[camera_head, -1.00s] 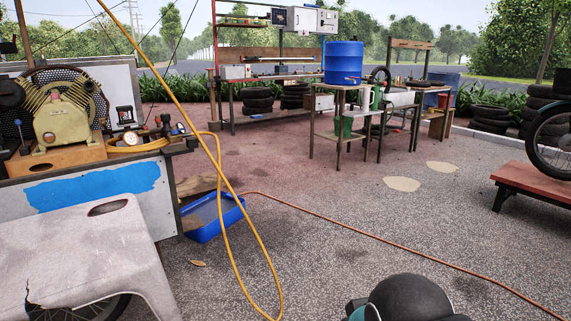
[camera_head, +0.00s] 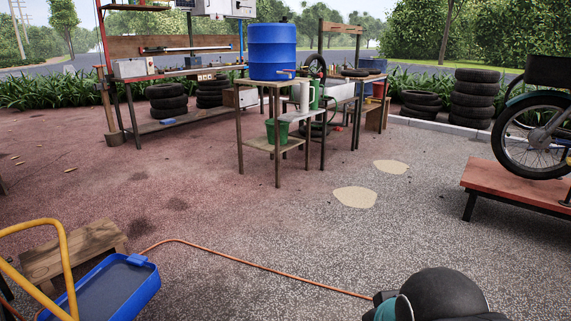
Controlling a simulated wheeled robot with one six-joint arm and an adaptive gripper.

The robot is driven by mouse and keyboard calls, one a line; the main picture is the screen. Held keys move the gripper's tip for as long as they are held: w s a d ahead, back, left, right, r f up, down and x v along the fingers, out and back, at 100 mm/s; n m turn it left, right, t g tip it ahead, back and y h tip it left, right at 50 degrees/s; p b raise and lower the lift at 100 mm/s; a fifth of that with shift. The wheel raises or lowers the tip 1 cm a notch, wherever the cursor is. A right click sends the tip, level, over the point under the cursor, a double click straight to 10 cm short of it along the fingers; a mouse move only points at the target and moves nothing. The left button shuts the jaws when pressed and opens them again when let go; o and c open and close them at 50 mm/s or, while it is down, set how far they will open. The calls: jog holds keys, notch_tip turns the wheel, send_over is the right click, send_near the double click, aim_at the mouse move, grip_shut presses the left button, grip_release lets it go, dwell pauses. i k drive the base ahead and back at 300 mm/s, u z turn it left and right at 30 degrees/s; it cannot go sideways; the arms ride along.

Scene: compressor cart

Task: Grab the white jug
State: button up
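A small white upright vessel (camera_head: 304,96), which looks like the white jug, stands at the right part of the wooden table (camera_head: 255,85), in front of the blue barrel (camera_head: 272,50). A green item (camera_head: 315,98) is close beside it on the right. It is too small to make out a handle. My gripper is not in view; only a dark rounded part of my own arm shows at the bottom right. Nothing is seen touching the white vessel.
A green bucket (camera_head: 278,131) sits on the table's lower shelf. A blue tray (camera_head: 110,285), a small wooden step (camera_head: 72,250) and an orange hose (camera_head: 250,262) lie at the lower left. A red bench (camera_head: 510,183) bears a motorcycle. Gravel between is mostly clear.

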aim_at(305, 86)
jog(key=z, duration=0.2)
jog(key=i, duration=2.25)
jog(key=u, duration=0.25)
jog(key=i, duration=2.4)
jog(key=u, duration=0.3)
